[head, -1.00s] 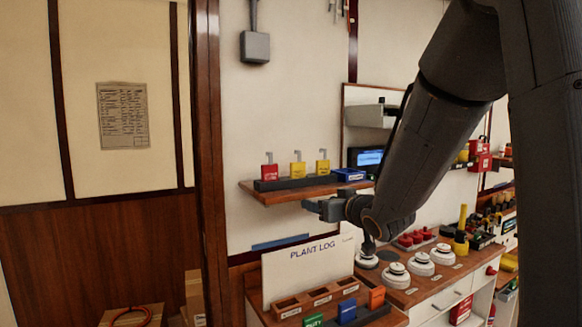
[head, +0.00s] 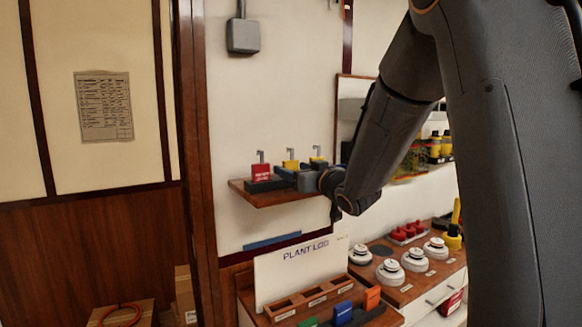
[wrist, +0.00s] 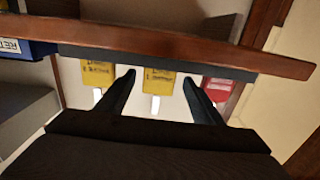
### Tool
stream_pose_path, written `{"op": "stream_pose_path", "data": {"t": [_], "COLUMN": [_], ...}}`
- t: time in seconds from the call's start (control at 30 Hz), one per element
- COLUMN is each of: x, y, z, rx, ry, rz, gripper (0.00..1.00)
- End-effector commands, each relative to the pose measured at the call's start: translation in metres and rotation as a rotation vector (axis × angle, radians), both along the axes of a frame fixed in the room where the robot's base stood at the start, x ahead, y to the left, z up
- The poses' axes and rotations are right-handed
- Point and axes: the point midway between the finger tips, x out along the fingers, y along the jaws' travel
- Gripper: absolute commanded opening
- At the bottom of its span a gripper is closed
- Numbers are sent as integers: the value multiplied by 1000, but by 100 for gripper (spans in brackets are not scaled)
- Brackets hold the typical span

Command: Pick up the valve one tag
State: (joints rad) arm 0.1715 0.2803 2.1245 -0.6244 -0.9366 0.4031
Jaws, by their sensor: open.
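Two yellow tags with pale hooks stand in a dark rack (head: 265,184) on a wooden wall shelf (head: 258,199). The middle yellow tag (head: 291,164) also shows in the wrist view (wrist: 159,80), upside down, between my fingertips. The other yellow tag (head: 318,164) is right of it in the head view and shows left of my fingers in the wrist view (wrist: 97,74). Their lettering is too small to tell which is valve one. My gripper (wrist: 158,78) is open in front of the rack, its fingers either side of the middle yellow tag; contact cannot be told.
A red tag (head: 260,171) stands at the rack's left end, close to one finger in the wrist view (wrist: 217,88). A blue box (wrist: 25,48) sits beside the rack. Below are the plant log board (head: 300,268) and a counter with white round fittings (head: 414,260).

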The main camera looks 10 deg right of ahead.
Motion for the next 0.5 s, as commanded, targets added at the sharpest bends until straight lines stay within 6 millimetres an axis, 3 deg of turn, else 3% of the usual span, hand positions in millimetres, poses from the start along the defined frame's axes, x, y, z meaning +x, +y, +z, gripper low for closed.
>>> {"op": "stream_pose_path", "data": {"t": [0.2, 0.5], "x": [21, 24], "y": [6, 5], "z": [2, 0], "rx": [1, 1], "ry": [1, 1], "rz": [-2, -5], "gripper": [61, 61]}}
